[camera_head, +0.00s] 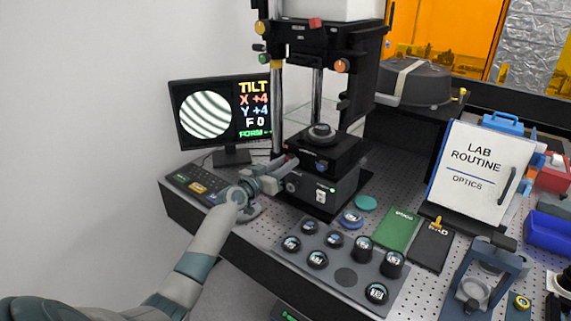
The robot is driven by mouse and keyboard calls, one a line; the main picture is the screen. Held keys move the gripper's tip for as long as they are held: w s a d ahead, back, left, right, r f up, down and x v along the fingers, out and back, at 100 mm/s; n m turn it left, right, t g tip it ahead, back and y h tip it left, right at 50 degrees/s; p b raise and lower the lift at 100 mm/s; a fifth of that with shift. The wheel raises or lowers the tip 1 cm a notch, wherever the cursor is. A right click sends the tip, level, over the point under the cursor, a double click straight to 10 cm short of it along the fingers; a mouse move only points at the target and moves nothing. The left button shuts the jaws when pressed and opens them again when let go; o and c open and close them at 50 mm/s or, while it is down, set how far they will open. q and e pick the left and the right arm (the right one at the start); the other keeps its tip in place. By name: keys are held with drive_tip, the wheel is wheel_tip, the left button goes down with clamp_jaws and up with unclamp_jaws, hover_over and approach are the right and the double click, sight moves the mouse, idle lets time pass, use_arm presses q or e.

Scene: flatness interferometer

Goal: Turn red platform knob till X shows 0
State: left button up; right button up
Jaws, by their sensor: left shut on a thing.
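The monitor (224,112) at the back left shows striped fringes in a round field and the text TILT, X +4, Y +4, F 0 and FORM. The black interferometer platform (338,152) stands right of it and carries a round optic (322,131). A blue knob (322,166) is on its front. My left gripper (283,169) reaches the platform's left side and is shut on the red platform knob, which is mostly hidden by the fingers. My right gripper is not in view.
A grey tray (346,293) with several round optics lies in front of the platform. A keypad (197,184) lies left of my gripper. A teal disc (366,202) lies on the perforated bench.

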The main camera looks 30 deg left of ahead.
use_arm(q)
drive_tip(key=shift+n, duration=0.3)
drive_tip(key=n, duration=0.8)
drive_tip(key=shift+n, duration=0.3)
drive_tip(key=o, duration=1.1)
drive_tip(key=shift+c, duration=0.2)
drive_tip(key=shift+s, duration=0.2)
